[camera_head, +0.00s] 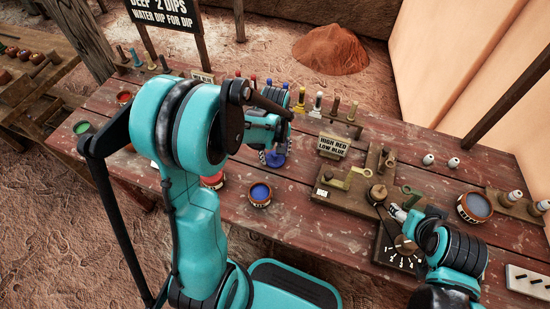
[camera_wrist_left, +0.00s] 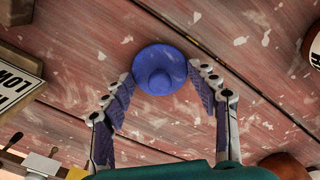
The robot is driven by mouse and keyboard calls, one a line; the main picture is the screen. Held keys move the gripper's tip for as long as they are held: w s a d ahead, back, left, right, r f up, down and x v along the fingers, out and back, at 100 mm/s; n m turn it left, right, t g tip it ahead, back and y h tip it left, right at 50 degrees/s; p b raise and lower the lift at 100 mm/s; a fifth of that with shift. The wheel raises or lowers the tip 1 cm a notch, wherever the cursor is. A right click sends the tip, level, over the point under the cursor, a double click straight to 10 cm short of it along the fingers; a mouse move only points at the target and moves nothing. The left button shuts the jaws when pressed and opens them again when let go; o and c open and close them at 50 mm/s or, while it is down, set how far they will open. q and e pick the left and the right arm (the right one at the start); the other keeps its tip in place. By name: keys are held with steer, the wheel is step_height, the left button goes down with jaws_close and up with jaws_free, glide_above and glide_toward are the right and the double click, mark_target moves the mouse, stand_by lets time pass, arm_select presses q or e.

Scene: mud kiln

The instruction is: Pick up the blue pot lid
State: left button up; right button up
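The blue pot lid (camera_head: 274,160) rests on the wooden table, and in the left wrist view the round lid (camera_wrist_left: 160,70) shows with its knob. My left gripper (camera_head: 275,152) is over it, fingers pointing down. In the left wrist view the spread fingertips of the left gripper (camera_wrist_left: 160,76) sit on either side of the lid, very close to its rim; I see no clear grip on it. My right gripper (camera_head: 396,213) is low at the right, near a dial board; its fingers are too small to read.
A small pot of blue (camera_head: 260,194) stands in front of the lid, with a red pot (camera_head: 213,180) to its left. A sign (camera_head: 333,146) and a row of coloured pegs stand behind. A wooden rig with levers (camera_head: 345,190) and a grey pot (camera_head: 474,207) are to the right.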

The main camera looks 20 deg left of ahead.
mark_target(277, 156)
arm_select(q)
steer(key=shift+s, duration=0.1)
steer(key=c, duration=0.4)
steer(key=shift+d, duration=0.1)
steer(key=shift+o, duration=0.2)
steer(key=shift+r+p, duration=0.3)
steer(key=shift+r, duration=0.2)
jaws_close()
steer(key=r, duration=0.1)
steer(key=r+p, duration=0.2)
steer(key=r, duration=0.1)
steer(key=shift+s+d, duration=0.3)
steer(key=shift+d, duration=0.1)
steer(key=s+d+r+p, duration=0.3)
steer(key=s+d+r, duration=0.3)
steer(key=s+d, duration=0.1)
steer(key=shift+d+p, duration=0.35)
steer(key=shift+d, duration=0.05)
steer(key=shift+w, duration=0.1)
